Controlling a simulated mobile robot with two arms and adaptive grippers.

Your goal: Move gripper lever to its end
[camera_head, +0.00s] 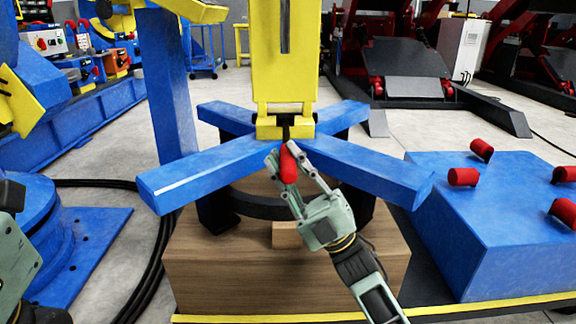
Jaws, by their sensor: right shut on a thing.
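The gripper lever (288,167) has a red handle on a short dark stem. It hangs down below the yellow block at the foot of the yellow upright (285,60), in front of the blue cross-shaped frame (215,165). My right gripper (289,166) comes from the lower right and is shut on the red handle, with fingers on either side of it. My left gripper is not clearly seen; only part of my left arm (15,250) shows at the left edge.
A wooden block (285,265) stands under the frame. A blue box with red knobs (490,225) is at the right. A blue round base (25,210) and black cables (150,270) lie at the left. Red and black machines (410,70) stand behind, with open grey floor between.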

